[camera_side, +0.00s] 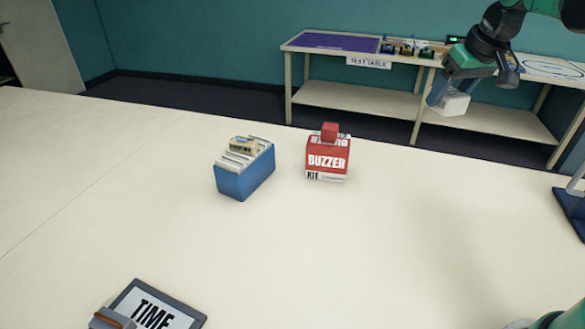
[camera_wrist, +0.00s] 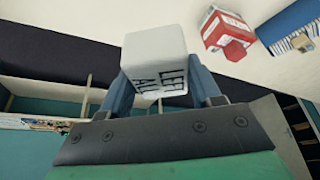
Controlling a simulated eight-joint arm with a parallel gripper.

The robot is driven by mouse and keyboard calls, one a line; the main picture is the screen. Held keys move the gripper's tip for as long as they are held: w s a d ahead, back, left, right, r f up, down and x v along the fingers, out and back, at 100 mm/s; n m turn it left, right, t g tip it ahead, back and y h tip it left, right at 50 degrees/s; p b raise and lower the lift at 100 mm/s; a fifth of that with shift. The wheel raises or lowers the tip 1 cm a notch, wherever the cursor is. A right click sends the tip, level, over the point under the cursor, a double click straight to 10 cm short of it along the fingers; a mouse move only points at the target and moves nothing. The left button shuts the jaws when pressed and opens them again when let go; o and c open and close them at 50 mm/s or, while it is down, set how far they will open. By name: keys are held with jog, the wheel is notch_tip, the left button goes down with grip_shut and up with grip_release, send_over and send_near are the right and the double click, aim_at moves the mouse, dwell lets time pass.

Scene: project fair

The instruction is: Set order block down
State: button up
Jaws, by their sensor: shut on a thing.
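The order block is a white block with dark lettering, partly unreadable, in the wrist view (camera_wrist: 152,50). It also shows as a small pale block at the upper right of the side view (camera_side: 455,104). My gripper (camera_side: 448,95) is shut on it, with a blue finger on each side in the wrist view (camera_wrist: 160,85). The block hangs in the air, clear of the white table (camera_side: 330,250). The face turned away from the wrist camera is hidden.
A red buzzer kit box (camera_side: 328,160) with a red block on top stands beside a blue card box (camera_side: 246,178). A TIME sign (camera_side: 155,308) lies at the front left. A dark blue stand (camera_side: 572,210) is at the right edge. The table's centre right is clear.

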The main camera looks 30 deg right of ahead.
jog(key=s+d+m+h, duration=0.1)
jog(key=s+d+m, duration=0.3)
jog(key=s+d, duration=0.3)
jog(key=m+g+h, duration=0.1)
jog(key=m, duration=0.2)
send_over(501, 210)
jog(key=s, duration=0.1)
jog(key=f, duration=2)
jog(key=shift+a, duration=0.4)
jog(key=shift+f, duration=0.15)
jog(key=o, duration=1.3)
